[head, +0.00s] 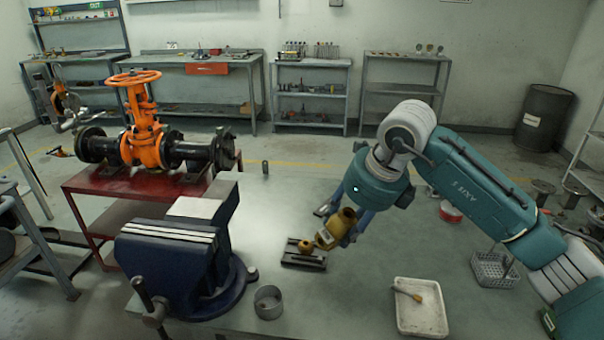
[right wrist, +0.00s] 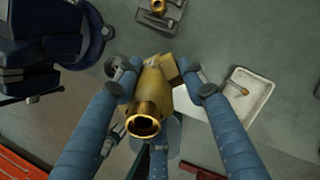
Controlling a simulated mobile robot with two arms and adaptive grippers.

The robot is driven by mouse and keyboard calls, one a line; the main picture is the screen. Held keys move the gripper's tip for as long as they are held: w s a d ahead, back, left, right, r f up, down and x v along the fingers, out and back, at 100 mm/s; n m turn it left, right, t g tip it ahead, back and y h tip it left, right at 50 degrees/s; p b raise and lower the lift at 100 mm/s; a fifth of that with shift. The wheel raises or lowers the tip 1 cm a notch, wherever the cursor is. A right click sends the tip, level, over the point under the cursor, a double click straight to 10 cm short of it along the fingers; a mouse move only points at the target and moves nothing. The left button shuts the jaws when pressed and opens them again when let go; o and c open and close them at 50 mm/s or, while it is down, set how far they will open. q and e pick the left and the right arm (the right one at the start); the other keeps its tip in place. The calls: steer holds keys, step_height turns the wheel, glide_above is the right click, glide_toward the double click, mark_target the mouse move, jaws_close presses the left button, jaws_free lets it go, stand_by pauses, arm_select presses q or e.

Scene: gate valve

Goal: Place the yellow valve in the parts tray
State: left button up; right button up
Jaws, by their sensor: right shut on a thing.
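The yellow valve (head: 336,228) is a brass-coloured body with a round open end. My right gripper (head: 342,222) is shut on it and holds it tilted beside the small black stand. In the right wrist view the valve (right wrist: 150,100) sits between the two blue fingers of the gripper (right wrist: 163,85), its open end towards the camera. The white parts tray (head: 422,327) lies at the front of the bench, right of the gripper, with a small brush-like item in it. The tray also shows in the right wrist view (right wrist: 250,77). My left gripper is not in view.
A black stand (head: 303,262) with a small brass knob is close below the valve. A blue vise (head: 170,265) and a grey ring-shaped cup (head: 268,302) stand left. A wire basket (head: 493,270) and a red round item (head: 451,211) are right. Bench between stand and tray is clear.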

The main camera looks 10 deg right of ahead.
steer(key=s+d+f+n+g+h, duration=0.1)
steer(key=s+f+n+g, duration=0.2)
steer(key=s+n, duration=0.8)
steer(key=s+d+f+n+g+h, duration=0.1)
steer(key=s+f+n+g, duration=0.3)
steer(key=s+n, duration=0.6)
steer(key=n+g, duration=0.1)
steer(key=n, duration=0.8)
steer(key=shift+s+f, duration=0.3)
steer(key=shift+s, duration=0.05)
steer(key=shift+r, duration=0.1)
